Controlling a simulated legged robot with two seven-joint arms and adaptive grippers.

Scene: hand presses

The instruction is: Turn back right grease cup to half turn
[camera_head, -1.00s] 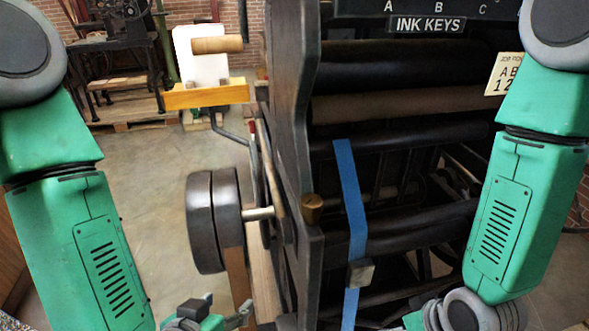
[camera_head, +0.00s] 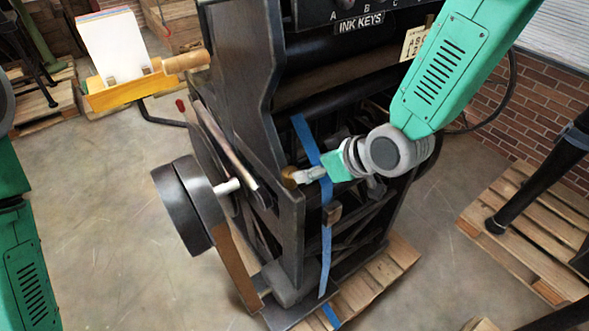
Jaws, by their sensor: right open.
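A small brass grease cup (camera_head: 290,173) sits on the dark side frame of the press (camera_head: 262,130), just left of the blue strap. It is the only grease cup I can make out, and my gripper partly hides it. My right gripper (camera_head: 305,175) reaches in from the right across the strap, with its fingertips at the cup. It is open; I cannot tell whether the fingers touch the cup or straddle it. The cup's turn angle is too small to read. My left arm shows at the left edge, but its gripper is out of view.
A blue strap (camera_head: 326,250) with a small block (camera_head: 331,213) hangs down the press front. A dark flywheel (camera_head: 183,205) and a wooden handle (camera_head: 187,61) stick out left. Pallets (camera_head: 520,235) lie at right.

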